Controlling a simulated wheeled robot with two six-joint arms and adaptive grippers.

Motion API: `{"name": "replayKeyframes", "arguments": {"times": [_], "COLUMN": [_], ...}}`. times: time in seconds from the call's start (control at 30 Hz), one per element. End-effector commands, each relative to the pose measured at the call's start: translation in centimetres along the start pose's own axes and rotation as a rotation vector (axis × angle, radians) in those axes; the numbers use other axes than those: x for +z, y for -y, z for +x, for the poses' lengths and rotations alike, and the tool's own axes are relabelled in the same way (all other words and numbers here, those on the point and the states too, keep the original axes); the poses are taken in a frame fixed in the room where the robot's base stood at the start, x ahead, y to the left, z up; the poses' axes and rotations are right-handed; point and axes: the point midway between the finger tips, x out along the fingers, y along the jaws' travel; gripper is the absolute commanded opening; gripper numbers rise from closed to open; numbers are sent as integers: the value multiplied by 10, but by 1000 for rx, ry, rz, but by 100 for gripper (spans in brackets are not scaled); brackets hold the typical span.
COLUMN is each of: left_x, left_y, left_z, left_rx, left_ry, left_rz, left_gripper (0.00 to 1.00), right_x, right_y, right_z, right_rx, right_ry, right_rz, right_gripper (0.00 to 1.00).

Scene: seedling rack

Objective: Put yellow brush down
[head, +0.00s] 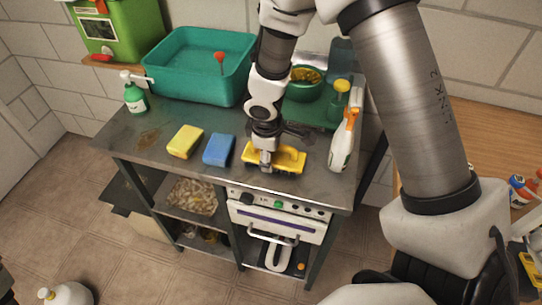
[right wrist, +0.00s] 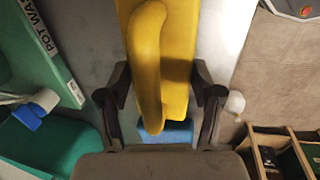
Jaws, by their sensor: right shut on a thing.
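The yellow brush (head: 289,158) is at the front of the metal worktop (head: 335,190), right of the blue sponge. My right gripper (head: 265,164) reaches down from above and is shut on it. In the right wrist view the yellow brush (right wrist: 178,60), with its curved handle, lies between the two fingers of my right gripper (right wrist: 162,88). The brush looks level and at worktop height; whether it rests on the surface is hard to tell. My left gripper is not in view.
A blue sponge (head: 218,150) and a yellow sponge (head: 185,141) lie left of the brush. A white spray bottle (head: 342,145) stands close on its right. A teal basin (head: 197,75), a green soap bottle (head: 134,97) and a green bowl (head: 304,88) stand behind.

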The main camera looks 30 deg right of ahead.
Motion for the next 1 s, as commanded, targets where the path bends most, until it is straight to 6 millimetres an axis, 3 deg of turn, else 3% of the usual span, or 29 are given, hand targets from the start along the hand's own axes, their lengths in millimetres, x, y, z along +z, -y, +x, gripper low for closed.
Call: {"name": "replayKeyframes", "arguments": {"times": [0.3, 0.33, 0.4, 0.77, 0.87, 1.0], "left_x": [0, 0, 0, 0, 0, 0], "left_y": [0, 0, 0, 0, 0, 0], "left_z": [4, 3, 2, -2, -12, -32], "left_rx": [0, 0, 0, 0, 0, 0], "left_ry": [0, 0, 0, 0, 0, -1], "left_rz": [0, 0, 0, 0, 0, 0], "left_gripper": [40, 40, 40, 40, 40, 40], "right_x": [0, 0, 0, 0, 0, 0], "right_y": [1, 1, 1, 0, -2, -2], "right_z": [4, 3, 2, -2, -16, -52], "right_rx": [0, -1, -1, 0, 1, 3], "right_ry": [1, 1, 1, 1, 0, 0], "right_rz": [0, 0, 0, -1, -1, -1], "right_gripper": [32, 72, 90, 90, 90, 90]}}
